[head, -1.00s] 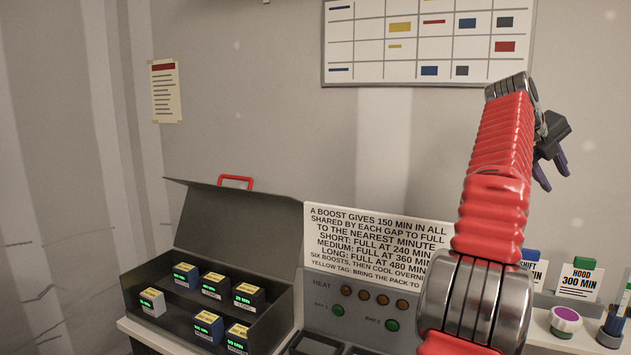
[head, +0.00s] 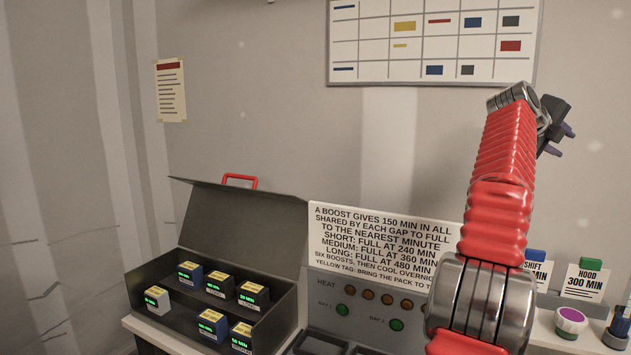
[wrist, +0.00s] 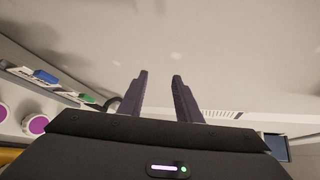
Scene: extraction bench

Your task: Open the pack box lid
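The pack box (head: 158,322) stands on the bench at the lower left of the head view. Its dark lid (head: 240,226) is raised and leans back, with a red handle (head: 239,181) at its top edge. Several small battery packs with yellow tops and green readouts, such as one pack (head: 190,273), stand inside. My gripper (head: 565,140) is high at the right, well away from the box. In the wrist view its two fingers (wrist: 158,98) are apart with nothing between them.
A charger panel (head: 370,300) with lights and a printed sign (head: 380,243) is right of the box. Cards, including the HOOD card (head: 584,284), and a purple-topped round container (head: 570,321) stand at the right. The wall behind carries a chart (head: 432,42).

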